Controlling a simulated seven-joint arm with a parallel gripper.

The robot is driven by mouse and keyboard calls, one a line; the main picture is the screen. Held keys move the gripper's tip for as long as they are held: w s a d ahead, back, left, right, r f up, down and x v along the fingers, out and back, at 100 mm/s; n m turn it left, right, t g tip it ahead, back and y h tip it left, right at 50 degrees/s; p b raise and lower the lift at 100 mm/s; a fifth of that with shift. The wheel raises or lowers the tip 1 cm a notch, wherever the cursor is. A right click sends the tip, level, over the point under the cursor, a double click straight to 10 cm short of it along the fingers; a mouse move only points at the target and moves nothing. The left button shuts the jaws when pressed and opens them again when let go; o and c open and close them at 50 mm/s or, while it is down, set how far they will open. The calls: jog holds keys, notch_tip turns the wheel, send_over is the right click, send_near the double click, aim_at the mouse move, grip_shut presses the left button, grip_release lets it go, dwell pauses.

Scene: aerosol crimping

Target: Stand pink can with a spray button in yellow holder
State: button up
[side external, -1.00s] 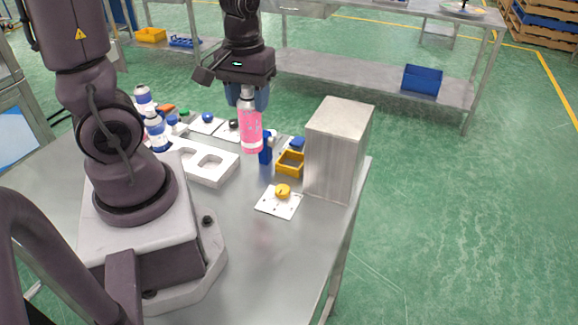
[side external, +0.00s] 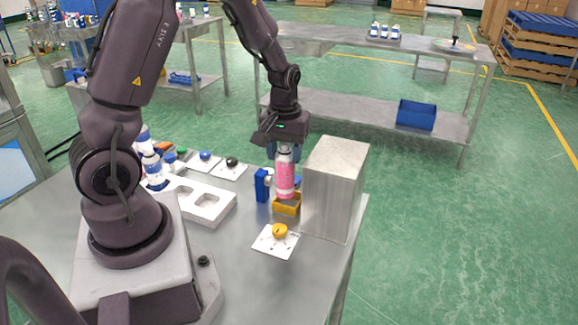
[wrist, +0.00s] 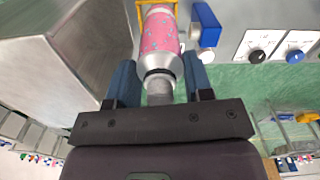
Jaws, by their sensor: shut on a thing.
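The pink can (side external: 285,181) is upright, with a silver-white top held in my gripper (side external: 285,150). In the wrist view the pink can (wrist: 160,35) sits between the two blue fingers of my gripper (wrist: 157,88), which are shut on its upper end. The yellow holder (side external: 287,206) is directly below the can; its edge also shows in the wrist view (wrist: 141,15). The can's lower end is at the holder's opening; I cannot tell whether it rests on the bottom. The spray button is hidden between the fingers.
A tall metal block (side external: 335,190) stands close on the right of the holder. A blue upright part (side external: 262,185) is close on the left. A white plate with a yellow knob (side external: 280,231) lies in front. A white tray with openings (side external: 195,203) is further left.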

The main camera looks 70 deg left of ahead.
aim_at(289, 167)
jog(key=shift+w+a+f, duration=0.2)
jog(key=shift+w+f, duration=0.25)
jog(key=shift+f, duration=0.15)
jog(key=shift+w+a+f, duration=0.1)
jog(key=shift+w+f, duration=0.1)
jog(key=shift+f, duration=1.5)
jog(key=shift+f, duration=0.15)
jog(key=o, duration=0.8)
jog(key=shift+c, duration=0.2)
